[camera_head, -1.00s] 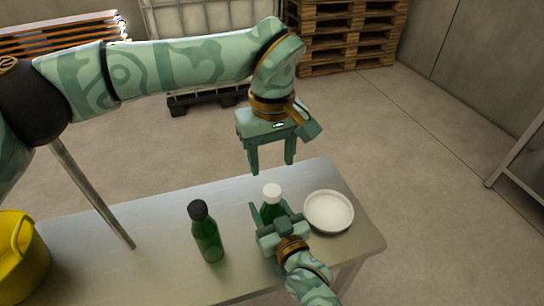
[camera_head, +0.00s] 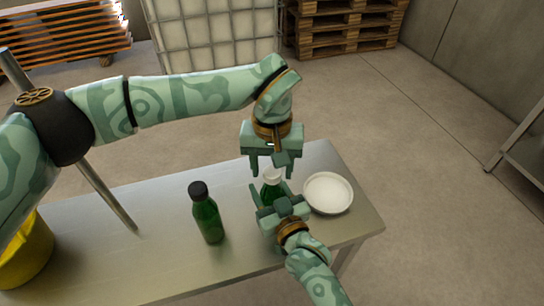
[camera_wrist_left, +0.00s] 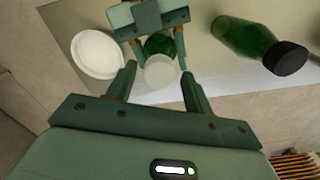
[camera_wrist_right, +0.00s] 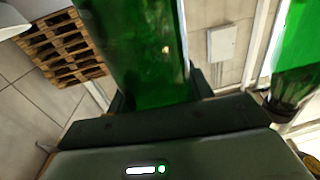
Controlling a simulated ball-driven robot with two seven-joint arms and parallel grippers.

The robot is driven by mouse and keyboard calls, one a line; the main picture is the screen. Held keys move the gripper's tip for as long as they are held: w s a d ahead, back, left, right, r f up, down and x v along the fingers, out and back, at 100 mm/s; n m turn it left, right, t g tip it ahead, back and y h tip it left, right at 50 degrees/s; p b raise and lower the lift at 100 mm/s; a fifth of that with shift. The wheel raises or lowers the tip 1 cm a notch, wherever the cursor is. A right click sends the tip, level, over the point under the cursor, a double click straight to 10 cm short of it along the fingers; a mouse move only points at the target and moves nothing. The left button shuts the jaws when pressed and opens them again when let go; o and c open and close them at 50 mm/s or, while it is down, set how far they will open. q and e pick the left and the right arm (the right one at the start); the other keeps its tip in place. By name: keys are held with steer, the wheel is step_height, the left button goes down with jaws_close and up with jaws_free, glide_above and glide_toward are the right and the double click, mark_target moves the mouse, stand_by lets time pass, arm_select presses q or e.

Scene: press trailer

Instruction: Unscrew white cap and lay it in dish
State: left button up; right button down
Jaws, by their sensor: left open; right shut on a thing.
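A green bottle (camera_head: 268,191) with a white cap (camera_head: 272,174) stands upright on the metal table. My right gripper (camera_head: 272,198) is shut on this bottle's body; the green body fills the middle of the right wrist view (camera_wrist_right: 140,50). My left gripper (camera_head: 272,172) is open, pointing down just above the bottle. In the left wrist view the white cap (camera_wrist_left: 159,72) lies between and slightly beyond the open fingers, with no contact visible. The white dish (camera_head: 328,194) stands empty on the table, right of the bottle.
A second green bottle with a black cap (camera_head: 206,214) stands to the left on the table (camera_head: 150,245). A yellow bucket (camera_head: 25,255) is at the far left.

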arm_select(q)
steer(key=c, duration=1)
